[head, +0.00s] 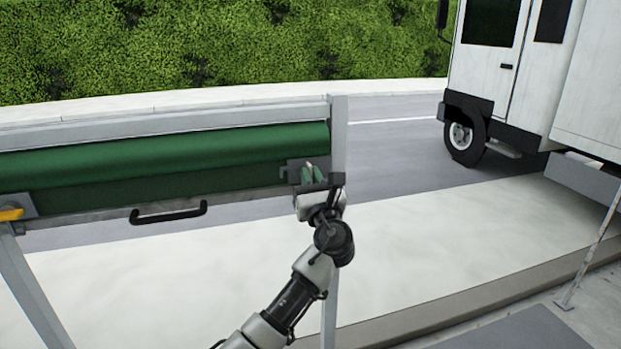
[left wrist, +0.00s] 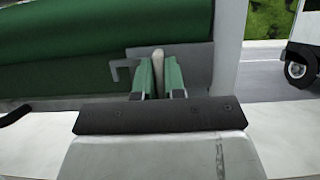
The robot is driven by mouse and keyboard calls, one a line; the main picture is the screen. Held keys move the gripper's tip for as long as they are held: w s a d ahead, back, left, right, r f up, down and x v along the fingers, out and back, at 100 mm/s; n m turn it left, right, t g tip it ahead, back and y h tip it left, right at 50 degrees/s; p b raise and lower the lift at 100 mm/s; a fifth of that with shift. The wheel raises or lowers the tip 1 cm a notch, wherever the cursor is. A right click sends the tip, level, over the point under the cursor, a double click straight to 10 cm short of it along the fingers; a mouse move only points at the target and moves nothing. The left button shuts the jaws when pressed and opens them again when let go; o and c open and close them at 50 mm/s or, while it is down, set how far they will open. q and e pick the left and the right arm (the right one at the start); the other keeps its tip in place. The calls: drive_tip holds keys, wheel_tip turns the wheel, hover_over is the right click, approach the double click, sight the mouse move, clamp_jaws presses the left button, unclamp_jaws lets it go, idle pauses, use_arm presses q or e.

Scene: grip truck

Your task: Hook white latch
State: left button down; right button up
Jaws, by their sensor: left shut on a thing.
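The white latch (left wrist: 158,58) is a small pale upright piece between the fingers of my left gripper (left wrist: 160,72) in the left wrist view. In the head view it shows as a pale tip (head: 308,166) at the frame's right end. My left gripper (head: 312,175) is shut on it. I cannot tell whether the latch touches the catch. The latch's lower part is hidden by the fingers. My right gripper is not in view.
A grey frame with a green roll (head: 160,150) spans the left. It has a black handle (head: 168,213) and a yellow latch (head: 11,214) at far left. A grey post (head: 338,140) stands beside my gripper. A white truck (head: 520,75) stands at right.

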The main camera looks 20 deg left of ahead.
use_arm(q)
drive_tip(key=shift+f+n+b, duration=0.15)
drive_tip(key=shift+n+b, duration=0.25)
drive_tip(key=shift+b, duration=0.1)
drive_tip(key=n+g+y+b, duration=0.1)
drive_tip(key=n+b, duration=0.1)
drive_tip(key=n+g+y+b, duration=0.1)
drive_tip(key=n+b, duration=0.2)
drive_tip(key=n+g+y+b, duration=0.1)
drive_tip(key=n+b, duration=0.1)
drive_tip(key=n, duration=0.1)
drive_tip(key=shift+f+g, duration=0.15)
drive_tip(key=shift+g, duration=0.15)
drive_tip(key=n+b, duration=0.1)
drive_tip(key=n, duration=0.1)
drive_tip(key=n+g+b, duration=0.1)
drive_tip(key=shift+n+g+y, duration=0.3)
drive_tip(key=shift+n, duration=0.1)
drive_tip(key=shift+n+g+b, duration=0.6)
drive_tip(key=shift+n+b, duration=0.05)
drive_tip(key=shift+n, duration=0.35)
drive_tip(key=n+g+b, duration=0.1)
drive_tip(key=n, duration=0.2)
drive_tip(key=shift+n+g+h, duration=0.6)
drive_tip(key=shift+n+g, duration=0.1)
drive_tip(key=shift+n, duration=1.6)
drive_tip(key=c, duration=1.2)
unclamp_jaws()
drive_tip(key=shift+s, duration=0.1)
